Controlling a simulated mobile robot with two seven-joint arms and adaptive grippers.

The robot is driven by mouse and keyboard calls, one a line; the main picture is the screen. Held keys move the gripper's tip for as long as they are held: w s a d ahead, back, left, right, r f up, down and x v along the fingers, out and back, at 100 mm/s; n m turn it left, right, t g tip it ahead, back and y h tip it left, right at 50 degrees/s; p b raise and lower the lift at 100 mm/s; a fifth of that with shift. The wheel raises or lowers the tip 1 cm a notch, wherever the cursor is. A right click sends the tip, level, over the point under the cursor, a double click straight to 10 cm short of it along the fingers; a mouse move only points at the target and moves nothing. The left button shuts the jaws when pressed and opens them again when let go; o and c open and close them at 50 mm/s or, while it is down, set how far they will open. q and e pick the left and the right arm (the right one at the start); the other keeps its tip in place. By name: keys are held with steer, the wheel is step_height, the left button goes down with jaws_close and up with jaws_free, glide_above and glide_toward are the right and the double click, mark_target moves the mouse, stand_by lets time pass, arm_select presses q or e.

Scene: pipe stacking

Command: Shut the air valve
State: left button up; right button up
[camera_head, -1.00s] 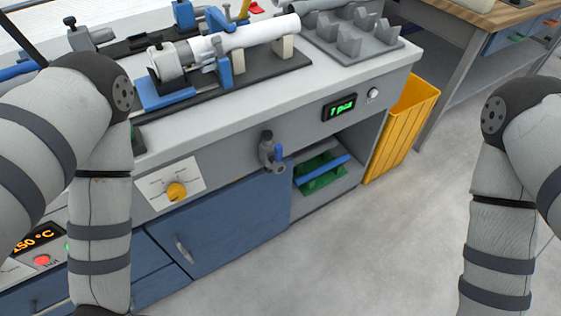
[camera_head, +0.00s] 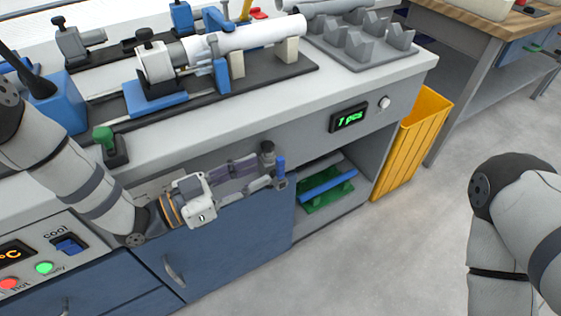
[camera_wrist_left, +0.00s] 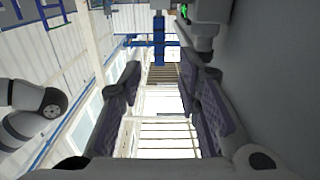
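The air valve (camera_head: 267,152) is a grey fitting on the front panel of the workbench, with a small upright blue lever (camera_head: 281,168) at its outer end. My left gripper (camera_head: 255,171) lies along the panel and points right, with its fingertips close to the valve on its left side. In the left wrist view the fingers (camera_wrist_left: 160,80) are spread apart with nothing held between them. A grey valve part (camera_wrist_left: 206,25) shows at the top there. Contact with the lever cannot be told. My right gripper is out of view; only its arm shows at the right.
The yellow knob is hidden behind my left arm. The blue cabinet door (camera_head: 225,240) is below the gripper. Right of the valve are an open shelf with a green holder (camera_head: 318,197), a green display (camera_head: 349,117) and a yellow bin (camera_head: 412,140). The floor in front is clear.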

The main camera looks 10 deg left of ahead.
mark_target(277, 164)
arm_select(q)
steer(key=x, duration=0.6)
steer(key=shift+w+d, duration=0.2)
steer(key=shift+d, duration=0.1)
jaws_close()
